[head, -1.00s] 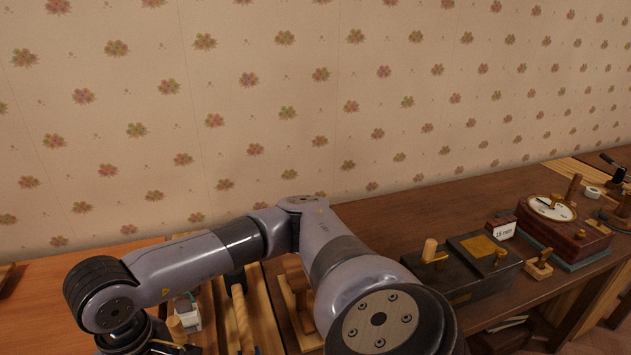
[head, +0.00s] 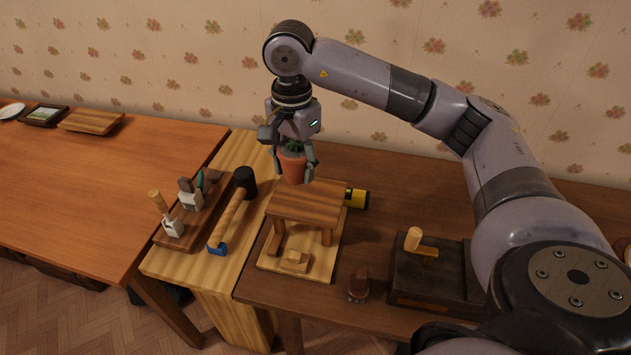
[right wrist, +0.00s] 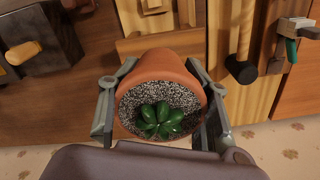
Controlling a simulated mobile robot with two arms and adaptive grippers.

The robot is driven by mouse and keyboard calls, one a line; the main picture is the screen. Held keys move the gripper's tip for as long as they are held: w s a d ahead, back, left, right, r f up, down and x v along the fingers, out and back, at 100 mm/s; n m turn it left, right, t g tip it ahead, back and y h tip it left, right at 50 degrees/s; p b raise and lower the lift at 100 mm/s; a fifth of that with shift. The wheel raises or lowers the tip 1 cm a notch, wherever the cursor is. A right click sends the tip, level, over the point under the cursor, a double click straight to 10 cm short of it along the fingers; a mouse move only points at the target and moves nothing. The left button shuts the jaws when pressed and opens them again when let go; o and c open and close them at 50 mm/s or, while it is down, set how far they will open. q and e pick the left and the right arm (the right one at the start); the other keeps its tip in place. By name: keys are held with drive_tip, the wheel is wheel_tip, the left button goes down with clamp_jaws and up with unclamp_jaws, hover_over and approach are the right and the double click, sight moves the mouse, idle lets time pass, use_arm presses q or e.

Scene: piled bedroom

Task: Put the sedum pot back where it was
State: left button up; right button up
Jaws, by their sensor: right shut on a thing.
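The sedum pot is a terracotta pot (head: 293,166) with a small green plant. My right gripper (head: 294,158) is shut on it from above, one finger on each side. In the right wrist view the pot (right wrist: 170,72) sits between the fingers (right wrist: 158,112), with grey speckled soil and the green sedum (right wrist: 160,120) facing the camera. In the head view the pot shows at the back edge of a small wooden stand (head: 318,199). I cannot tell whether its base touches anything. My left gripper is not in view.
Left of the stand lie a mallet (head: 243,192) and a rack (head: 192,222) of tools. A yellow-and-black object (head: 356,198) is behind the stand's right side. A dark box (head: 436,275) with a wooden knob stands to the right. The orange-brown table (head: 100,190) is mostly clear.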

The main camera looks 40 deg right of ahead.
drive_tip(key=w+d+r+m+p, duration=0.2)
drive_tip(key=w+d+r+m, duration=0.25)
drive_tip(key=r+m, duration=0.35)
drive_tip(key=m+b, duration=0.1)
hover_over(307, 196)
wheel_tip(307, 196, down, 6)
wheel_tip(307, 196, down, 9)
drive_tip(key=shift+s+r+p, duration=0.1)
drive_tip(key=shift+s+p, duration=0.05)
drive_tip(key=shift+p, duration=0.85)
wheel_tip(307, 196, down, 5)
drive_tip(key=shift+p, duration=0.6)
drive_tip(key=shift+f, duration=0.25)
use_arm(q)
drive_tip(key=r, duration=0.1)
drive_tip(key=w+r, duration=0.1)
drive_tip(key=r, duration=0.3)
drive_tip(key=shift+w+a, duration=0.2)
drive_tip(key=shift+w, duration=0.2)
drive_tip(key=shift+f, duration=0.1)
